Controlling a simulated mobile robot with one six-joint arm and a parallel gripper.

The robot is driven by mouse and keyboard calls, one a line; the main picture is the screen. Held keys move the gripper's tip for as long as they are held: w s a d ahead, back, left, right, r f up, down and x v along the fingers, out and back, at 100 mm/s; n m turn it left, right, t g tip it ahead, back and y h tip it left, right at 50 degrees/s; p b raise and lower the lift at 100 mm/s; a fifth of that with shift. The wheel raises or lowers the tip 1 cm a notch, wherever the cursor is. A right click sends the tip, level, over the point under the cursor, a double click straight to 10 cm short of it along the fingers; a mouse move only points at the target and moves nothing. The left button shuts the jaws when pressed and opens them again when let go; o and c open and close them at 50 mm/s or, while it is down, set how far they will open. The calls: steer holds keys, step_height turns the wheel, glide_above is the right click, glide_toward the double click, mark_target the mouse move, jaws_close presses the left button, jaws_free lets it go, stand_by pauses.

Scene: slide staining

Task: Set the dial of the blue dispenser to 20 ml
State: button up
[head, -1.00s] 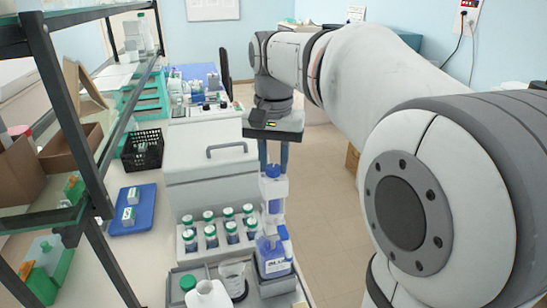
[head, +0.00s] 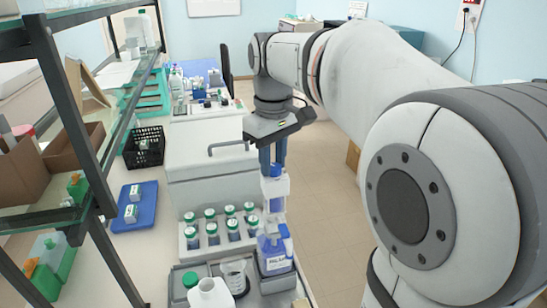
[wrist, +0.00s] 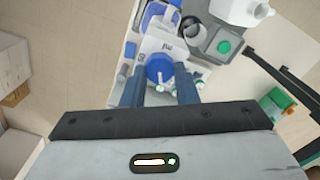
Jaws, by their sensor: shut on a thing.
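The blue dispenser (head: 274,247) stands upright on the grey tray, with a white and clear upper part and a blue dial (head: 276,171) on top. In the wrist view the round dial (wrist: 160,68) lies between my fingertips, beside a small white spout or pointer. My gripper (head: 272,164) points straight down over the dispenser and is shut on the dial; its two blue fingers flank it in the wrist view (wrist: 159,84). The dial scale and its setting are too small to read.
A rack (head: 188,240) of several green-capped bottles stands left of the dispenser. A white bottle (head: 210,294) and a beaker (head: 234,276) are close in front. A white cabinet (head: 210,178) stands behind; the shelf frame (head: 75,120) is at left. Open floor lies to the right.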

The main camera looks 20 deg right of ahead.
mark_target(273, 166)
steer(key=shift+n, duration=1.6)
steer(key=o, duration=1)
steer(key=shift+a, duration=0.1)
step_height(273, 166, up, 8)
steer(key=shift+f, duration=0.1)
steer(key=shift+s+f, duration=0.1)
